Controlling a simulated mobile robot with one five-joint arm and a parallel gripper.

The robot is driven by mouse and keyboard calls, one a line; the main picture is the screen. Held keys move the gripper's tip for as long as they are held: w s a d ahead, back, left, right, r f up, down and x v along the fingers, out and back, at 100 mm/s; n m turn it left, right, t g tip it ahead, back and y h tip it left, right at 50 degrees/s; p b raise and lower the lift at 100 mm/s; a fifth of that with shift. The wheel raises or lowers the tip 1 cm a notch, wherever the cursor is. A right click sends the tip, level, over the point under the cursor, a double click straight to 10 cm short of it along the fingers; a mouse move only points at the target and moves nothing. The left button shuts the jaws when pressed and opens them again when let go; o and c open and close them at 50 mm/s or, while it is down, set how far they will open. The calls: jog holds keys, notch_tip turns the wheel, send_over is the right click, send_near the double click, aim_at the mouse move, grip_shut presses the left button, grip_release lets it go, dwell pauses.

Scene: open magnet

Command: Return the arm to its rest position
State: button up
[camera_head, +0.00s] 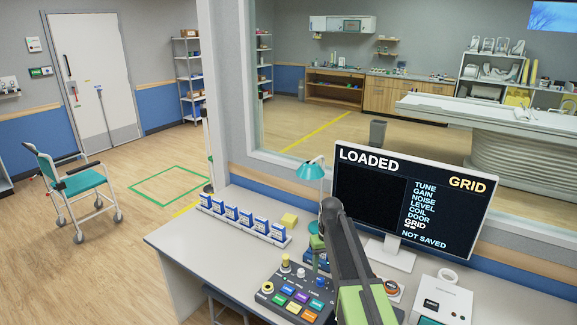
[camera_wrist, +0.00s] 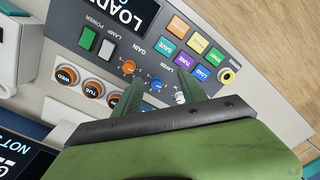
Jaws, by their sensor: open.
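My arm (camera_head: 350,250) reaches up from the bottom of the head view, black and green, and bends down over the desk. My gripper (camera_wrist: 160,90) shows in the wrist view with its two dark green fingers apart and nothing between them. It is above the control console (camera_wrist: 215,65), close to its knobs. In the head view the console (camera_head: 275,302) lies on the desk beneath the arm, and the arm partly hides it. Whether the fingertips touch the console, I cannot tell.
The monitor (camera_head: 418,195) stands behind the arm and reads LOADED, GRID and NOT SAVED. A row of blue-and-white boxes (camera_head: 238,217), a teal lamp (camera_head: 311,170) and a white device (camera_head: 442,300) are on the desk (camera_head: 190,262). The left desk end is clear.

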jog(key=s+f+m, duration=0.1)
jog(key=s+m, duration=0.1)
jog(key=s, duration=1.7)
jog(key=shift+s+b, duration=0.35)
jog(key=shift+s, duration=0.05)
jog(key=shift+a+f, duration=0.1)
dwell(0.4)
